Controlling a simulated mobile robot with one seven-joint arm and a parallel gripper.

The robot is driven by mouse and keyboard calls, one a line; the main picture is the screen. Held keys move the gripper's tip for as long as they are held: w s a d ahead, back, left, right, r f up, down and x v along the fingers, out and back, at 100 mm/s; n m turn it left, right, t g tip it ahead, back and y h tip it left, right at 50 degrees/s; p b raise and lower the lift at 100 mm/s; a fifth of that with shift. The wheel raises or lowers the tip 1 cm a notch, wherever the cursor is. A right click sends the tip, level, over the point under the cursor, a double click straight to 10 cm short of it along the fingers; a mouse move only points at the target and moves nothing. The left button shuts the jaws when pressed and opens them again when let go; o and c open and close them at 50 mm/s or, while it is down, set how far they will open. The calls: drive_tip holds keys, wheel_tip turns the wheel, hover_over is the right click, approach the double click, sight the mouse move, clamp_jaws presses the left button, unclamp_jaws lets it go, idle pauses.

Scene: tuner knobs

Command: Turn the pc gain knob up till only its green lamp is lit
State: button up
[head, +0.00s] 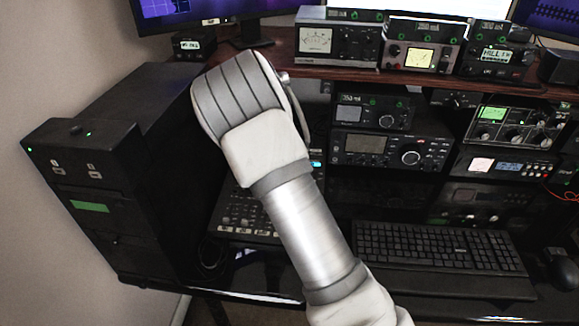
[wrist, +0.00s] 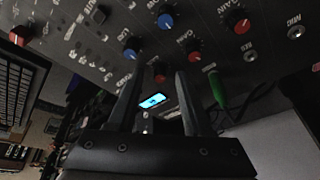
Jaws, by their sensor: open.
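The mixer panel (head: 240,210) lies left of the keyboard in the head view, largely covered by my arm. In the wrist view its dark face (wrist: 110,20) carries red and blue knobs with small, tilted lettering. My gripper (wrist: 159,75) is open and empty, its two dark fingers apart and pointing at the panel. A red knob (wrist: 160,68) shows in the gap near the fingertips; I cannot tell whether they touch it. Another red knob (wrist: 193,57) is just right of the right finger. I cannot read which knob is pc gain, and I make out no green gain lamp.
A small cyan screen (wrist: 153,100) shows between the fingers, and a green plug (wrist: 215,88) with a cable is right of them. A blue knob (wrist: 131,47) is close to the left finger. The black PC tower (head: 100,200) stands left; radios (head: 390,150) stand right.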

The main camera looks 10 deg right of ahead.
drive_tip(key=p+v, duration=0.2)
drive_tip(key=v, duration=1.5)
drive_tip(key=shift+r+p, duration=0.2)
drive_tip(key=shift+p, duration=0.15)
drive_tip(key=shift+a, duration=0.1)
drive_tip(key=s+d+r+n+t+y+p, duration=0.1)
drive_tip(key=s+d+r+n+y+p, duration=0.15)
drive_tip(key=s+r, duration=0.5)
drive_tip(key=s+d+r+n+y+p, duration=0.1)
drive_tip(key=s+d+r+n+p, duration=0.2)
drive_tip(key=s+r, duration=0.45)
drive_tip(key=s+r+n+t+p, duration=0.1)
drive_tip(key=s+n, duration=0.6)
drive_tip(key=s, duration=1)
drive_tip(key=shift+s+r+n+t+p, duration=0.15)
drive_tip(key=shift+s+n+t+p, duration=0.2)
drive_tip(key=shift+t, duration=0.25)
drive_tip(key=shift+w, duration=0.1)
